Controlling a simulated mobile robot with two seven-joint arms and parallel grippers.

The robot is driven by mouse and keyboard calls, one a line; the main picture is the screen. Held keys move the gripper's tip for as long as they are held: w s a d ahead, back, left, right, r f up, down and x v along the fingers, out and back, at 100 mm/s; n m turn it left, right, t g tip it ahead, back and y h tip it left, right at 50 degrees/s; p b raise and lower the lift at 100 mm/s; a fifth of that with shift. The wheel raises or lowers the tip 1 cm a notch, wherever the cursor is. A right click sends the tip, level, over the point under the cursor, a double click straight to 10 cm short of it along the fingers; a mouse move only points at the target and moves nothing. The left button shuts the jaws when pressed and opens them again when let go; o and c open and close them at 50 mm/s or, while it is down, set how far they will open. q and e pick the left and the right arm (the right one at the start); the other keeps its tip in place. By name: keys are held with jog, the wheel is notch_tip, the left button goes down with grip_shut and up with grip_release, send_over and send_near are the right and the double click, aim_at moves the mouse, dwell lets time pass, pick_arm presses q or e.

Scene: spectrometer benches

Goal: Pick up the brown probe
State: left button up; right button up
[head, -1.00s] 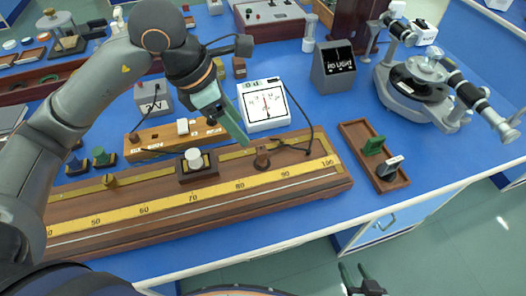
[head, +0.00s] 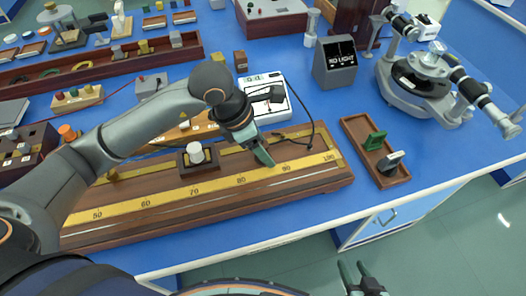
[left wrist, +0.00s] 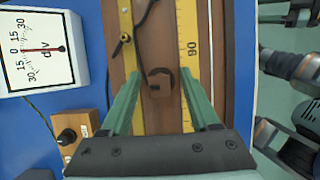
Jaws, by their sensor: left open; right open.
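The brown probe (left wrist: 160,82) shows in the left wrist view on the wooden scale board, between and just beyond my left fingertips, with a dark curved piece around its top. In the head view my left gripper (head: 264,156) hides it near the 90 mark of the wooden scale board (head: 130,220). The left gripper (left wrist: 159,76) is open, with one green finger on each side of the probe; whether they touch it I cannot tell. My right gripper (head: 362,282) is open and empty at the bottom of the head view, beyond the bench edge.
A white meter (head: 276,114) stands behind the board, with a black cable running from it toward the probe. A white-topped knob (head: 195,153) sits on the board left of the gripper. A wooden tray (head: 358,132) and a grey spectrometer (head: 432,75) stand to the right.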

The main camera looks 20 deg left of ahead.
pick_arm(q)
grip_shut()
dwell(0.4)
